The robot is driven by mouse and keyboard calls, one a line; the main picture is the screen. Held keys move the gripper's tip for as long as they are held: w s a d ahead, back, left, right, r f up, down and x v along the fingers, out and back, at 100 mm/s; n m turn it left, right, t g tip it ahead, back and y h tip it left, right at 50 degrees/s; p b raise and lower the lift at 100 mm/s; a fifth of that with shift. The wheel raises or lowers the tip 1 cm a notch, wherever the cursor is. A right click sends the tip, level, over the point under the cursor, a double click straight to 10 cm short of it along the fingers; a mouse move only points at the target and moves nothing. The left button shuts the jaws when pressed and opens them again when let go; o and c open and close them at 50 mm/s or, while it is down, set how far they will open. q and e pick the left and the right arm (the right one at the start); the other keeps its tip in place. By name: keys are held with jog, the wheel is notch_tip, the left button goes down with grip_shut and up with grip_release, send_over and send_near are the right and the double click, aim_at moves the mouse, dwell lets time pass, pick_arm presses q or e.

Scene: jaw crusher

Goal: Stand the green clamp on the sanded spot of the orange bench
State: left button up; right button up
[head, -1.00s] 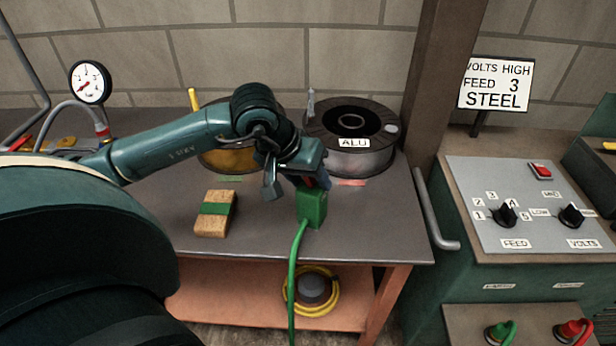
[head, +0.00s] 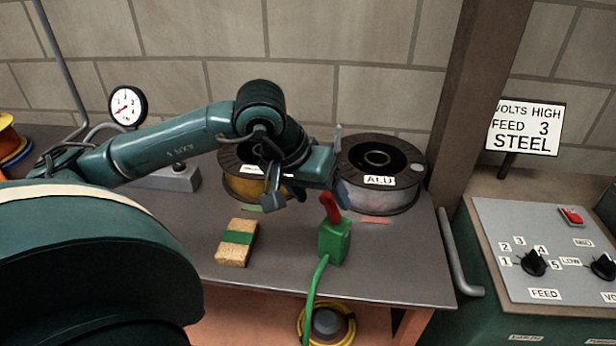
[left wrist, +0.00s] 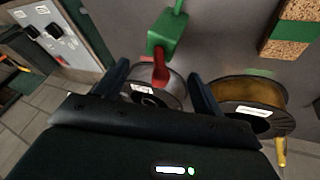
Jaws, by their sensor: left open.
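The green clamp (head: 335,242), a green block with a red handle (head: 330,208) on top and a green cable, stands upright on the dark top of the orange bench (head: 285,272). I cannot make out a sanded spot; the clamp may cover it. My left gripper (head: 308,195) is open just behind and above the clamp. In the left wrist view, the red handle (left wrist: 160,68) lies in the gap between my open fingertips (left wrist: 160,84), with the green block (left wrist: 167,36) beyond them. The handle does not look gripped. My right gripper is not in view.
A brush-like block with a green band (head: 237,243) lies left of the clamp. The ALU spool (head: 380,195) and a yellow spool (head: 243,188) stand behind. A control panel (head: 555,260) is at the right. The bench top between block and clamp is clear.

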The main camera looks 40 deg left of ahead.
pick_arm(q)
jog(key=shift+v, duration=2.6)
